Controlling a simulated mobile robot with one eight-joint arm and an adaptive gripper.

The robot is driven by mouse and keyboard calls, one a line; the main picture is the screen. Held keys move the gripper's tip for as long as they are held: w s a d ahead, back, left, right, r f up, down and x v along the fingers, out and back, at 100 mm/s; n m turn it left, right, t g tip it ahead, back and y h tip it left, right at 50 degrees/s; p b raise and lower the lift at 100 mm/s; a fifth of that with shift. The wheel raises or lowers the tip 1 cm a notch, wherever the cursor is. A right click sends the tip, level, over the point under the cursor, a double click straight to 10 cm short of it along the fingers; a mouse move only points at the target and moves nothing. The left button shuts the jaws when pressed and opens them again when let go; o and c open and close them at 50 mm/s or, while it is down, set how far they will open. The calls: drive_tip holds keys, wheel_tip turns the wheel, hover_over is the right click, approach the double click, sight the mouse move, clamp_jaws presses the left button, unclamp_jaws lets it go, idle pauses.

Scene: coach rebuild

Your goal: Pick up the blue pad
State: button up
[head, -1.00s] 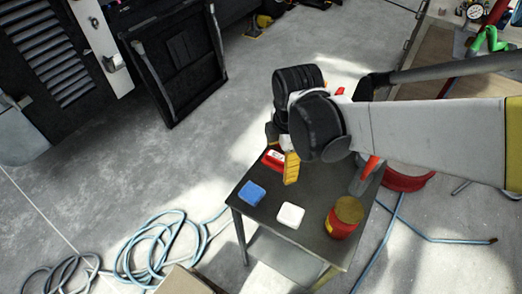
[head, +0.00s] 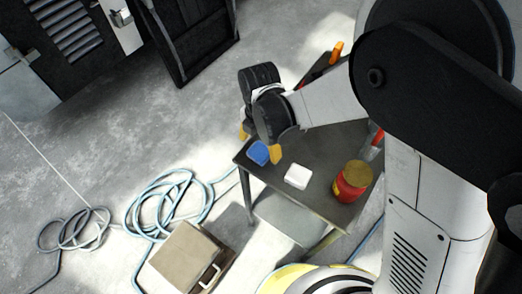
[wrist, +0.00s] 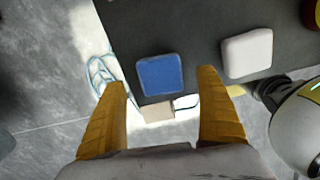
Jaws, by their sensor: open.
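The blue pad (head: 259,153) lies flat near the left edge of the small dark table (head: 322,199). In the wrist view the pad (wrist: 160,75) sits ahead of the fingertips, roughly between their lines, with nothing touching it that I can see. My gripper (head: 259,144) has yellow fingers and is at the table's left end, over or beside the pad; one finger partly overlaps the pad in the head view. In the wrist view my gripper (wrist: 164,88) is open and empty, fingers wide apart.
A white pad (head: 297,176) lies to the right of the blue one. A red and yellow can (head: 351,182) stands farther right on the table. A coiled light blue hose (head: 172,205) and a beige case (head: 187,256) are on the floor at left.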

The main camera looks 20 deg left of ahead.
wheel_tip(320, 180, down, 3)
drive_tip(key=shift+r+b, duration=0.1)
drive_tip(key=shift+b, duration=0.25)
drive_tip(key=c, duration=1.1)
drive_tip(key=shift+o, duration=0.2)
drive_tip(key=shift+r, duration=0.15)
wheel_tip(320, 180, up, 5)
drive_tip(key=p, duration=0.2)
drive_tip(key=shift+d+f+p, duration=0.15)
drive_tip(key=shift+f+p, duration=0.05)
drive_tip(key=shift+p, duration=0.1)
drive_tip(key=s+d+r+p, duration=0.3)
drive_tip(key=d+r, duration=0.3)
drive_tip(key=d, duration=0.5)
drive_tip(key=shift+s, duration=0.25)
drive_tip(key=shift+o, duration=0.2)
